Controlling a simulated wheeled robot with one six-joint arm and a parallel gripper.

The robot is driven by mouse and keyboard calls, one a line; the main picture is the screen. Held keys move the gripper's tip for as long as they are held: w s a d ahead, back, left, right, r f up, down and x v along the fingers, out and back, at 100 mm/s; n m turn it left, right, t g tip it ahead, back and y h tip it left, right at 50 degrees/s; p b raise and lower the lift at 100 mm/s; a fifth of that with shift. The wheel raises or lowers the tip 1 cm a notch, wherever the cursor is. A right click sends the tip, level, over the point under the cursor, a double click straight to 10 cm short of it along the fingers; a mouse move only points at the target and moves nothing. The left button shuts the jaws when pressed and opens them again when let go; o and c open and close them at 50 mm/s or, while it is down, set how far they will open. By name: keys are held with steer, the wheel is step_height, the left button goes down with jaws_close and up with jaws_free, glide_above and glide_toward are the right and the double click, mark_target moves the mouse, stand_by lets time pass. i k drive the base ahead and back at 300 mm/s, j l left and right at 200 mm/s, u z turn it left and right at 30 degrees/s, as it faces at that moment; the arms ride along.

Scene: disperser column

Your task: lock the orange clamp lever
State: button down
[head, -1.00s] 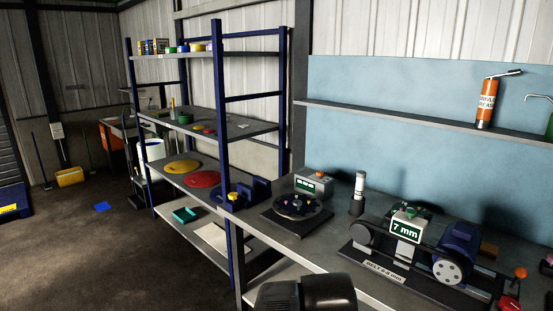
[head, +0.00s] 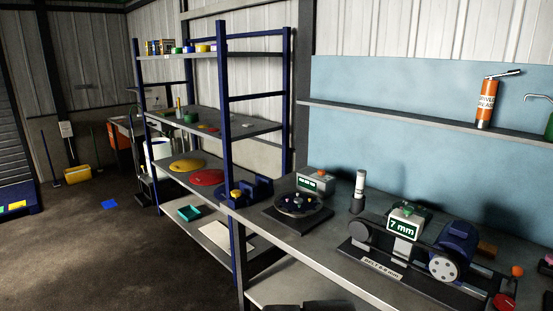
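I cannot make out a clear orange clamp lever. An orange knob (head: 517,271) stands on a short stem at the right edge of the bench, close to a red part (head: 503,301) cut by the frame; I cannot tell whether it belongs to a clamp. My gripper is not in view. Only a dark piece of my own arm shows at the bottom edge.
The grey bench (head: 290,240) carries a belt rig with a "7 mm" display (head: 401,227), a round disc fixture (head: 298,203) and a display box (head: 315,181). A blue-framed shelf (head: 226,130) stands left. An orange canister (head: 486,104) is on the wall shelf. Floor is open at left.

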mark_target(517, 271)
steer(key=z, duration=1.85)
steer(key=i+u, duration=0.3)
steer(key=i, duration=0.75)
